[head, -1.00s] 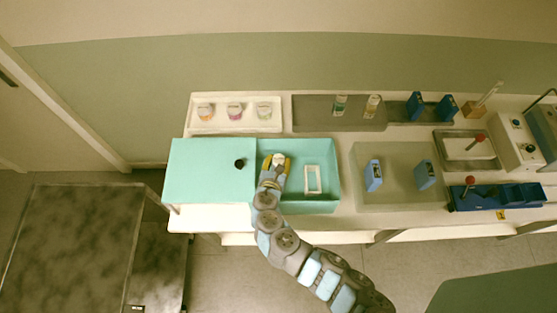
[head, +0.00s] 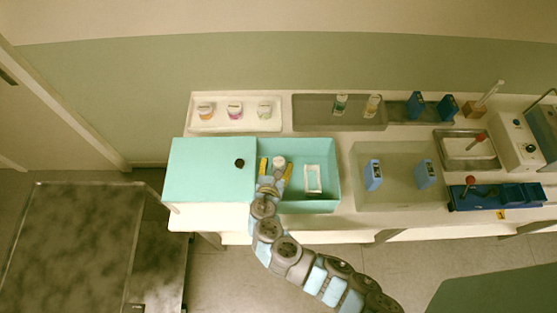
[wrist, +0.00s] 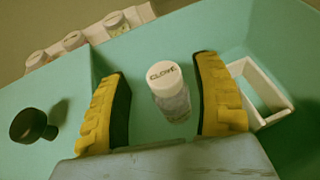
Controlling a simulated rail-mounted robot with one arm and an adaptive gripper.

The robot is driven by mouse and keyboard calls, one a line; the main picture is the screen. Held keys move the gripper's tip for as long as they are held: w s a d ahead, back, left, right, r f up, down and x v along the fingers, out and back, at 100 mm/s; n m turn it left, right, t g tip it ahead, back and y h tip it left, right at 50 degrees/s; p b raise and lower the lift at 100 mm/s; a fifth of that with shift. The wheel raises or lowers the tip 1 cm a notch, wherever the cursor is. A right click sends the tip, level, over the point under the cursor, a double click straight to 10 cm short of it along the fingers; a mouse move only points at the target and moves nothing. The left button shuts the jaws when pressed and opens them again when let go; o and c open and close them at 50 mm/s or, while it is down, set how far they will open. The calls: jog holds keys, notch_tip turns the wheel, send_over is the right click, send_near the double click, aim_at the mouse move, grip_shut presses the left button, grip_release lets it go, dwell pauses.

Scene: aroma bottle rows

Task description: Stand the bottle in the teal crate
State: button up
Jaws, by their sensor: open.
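The bottle (head: 279,162), a small clear one with a white cap marked CLOVE, is in the teal crate (head: 328,203), left of the white rectangular frame (head: 313,179). In the wrist view the bottle (wrist: 173,100) looks upright, with its base on the crate floor. My gripper (head: 275,170) is open, its yellow-padded fingers spread on either side of the bottle. The wrist view shows my gripper (wrist: 163,75) with a visible gap between each finger and the bottle.
A teal lid-like panel (head: 205,170) with a black knob (head: 239,163) adjoins the crate on the left. A white tray (head: 235,125) with several lidded jars stands behind. A grey tray (head: 310,115) holds other bottles. Blue holders stand in a clear bin (head: 398,195) on the right.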

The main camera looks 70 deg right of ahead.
jog(key=v, duration=0.8)
jog(key=shift+a+b, duration=0.3)
jog(key=shift+b, duration=0.1)
jog(key=shift+r, duration=0.1)
